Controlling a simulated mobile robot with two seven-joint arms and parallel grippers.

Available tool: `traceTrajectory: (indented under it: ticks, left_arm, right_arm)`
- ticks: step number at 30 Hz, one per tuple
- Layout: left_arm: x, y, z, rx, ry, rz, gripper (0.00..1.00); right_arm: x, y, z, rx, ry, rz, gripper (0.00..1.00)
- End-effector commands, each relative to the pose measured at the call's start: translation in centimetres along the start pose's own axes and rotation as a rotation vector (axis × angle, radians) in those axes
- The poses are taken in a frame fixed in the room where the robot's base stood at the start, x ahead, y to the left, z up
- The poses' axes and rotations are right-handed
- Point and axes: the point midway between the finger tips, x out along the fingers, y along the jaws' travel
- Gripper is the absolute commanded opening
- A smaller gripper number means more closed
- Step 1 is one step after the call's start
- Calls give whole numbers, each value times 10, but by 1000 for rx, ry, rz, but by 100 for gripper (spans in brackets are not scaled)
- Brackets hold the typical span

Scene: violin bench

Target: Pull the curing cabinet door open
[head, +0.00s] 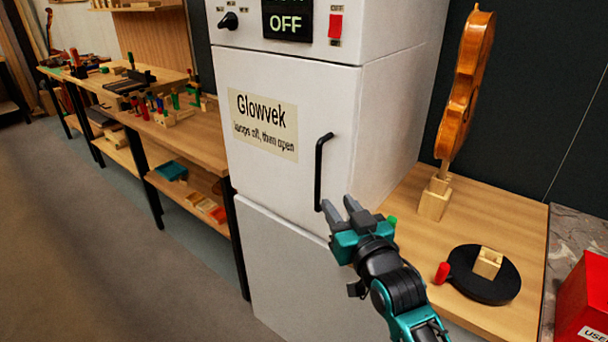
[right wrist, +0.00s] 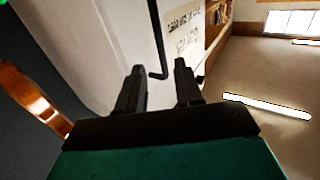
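The white curing cabinet (head: 385,110) stands in the middle of the head view. Its door (head: 270,175) carries a label reading "Glowvek" and is shut. A black vertical bar handle (head: 319,172) is on the door's right side. My right gripper (head: 338,206) is open just below and to the right of the handle's lower end. In the right wrist view, the handle's bent end (right wrist: 157,74) shows between and beyond the two open fingers (right wrist: 160,68), with nothing between the fingertips. My left gripper is not in view.
A display on the cabinet reads "OFF" (head: 287,22), beside a red switch (head: 335,26). On the right, a wooden bench holds a violin (head: 466,85) upright on a block and a black turntable (head: 485,285). A red box (head: 585,305) is at far right. Grey floor (head: 130,270) is clear at left.

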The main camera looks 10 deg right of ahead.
Motion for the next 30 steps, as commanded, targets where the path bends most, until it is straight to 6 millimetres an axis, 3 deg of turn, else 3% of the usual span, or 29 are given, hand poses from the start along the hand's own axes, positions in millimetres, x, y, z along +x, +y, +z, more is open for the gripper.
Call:
traceTrajectory:
  ticks: [12,18,30]
  left_arm:
    - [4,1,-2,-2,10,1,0]
    - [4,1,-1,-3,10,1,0]
    - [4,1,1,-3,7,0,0]
  right_arm:
    - [76,0,-1,0,1,-1,35]
    - [105,0,0,0,0,-1,35]
    - [121,0,0,0,0,-1,35]
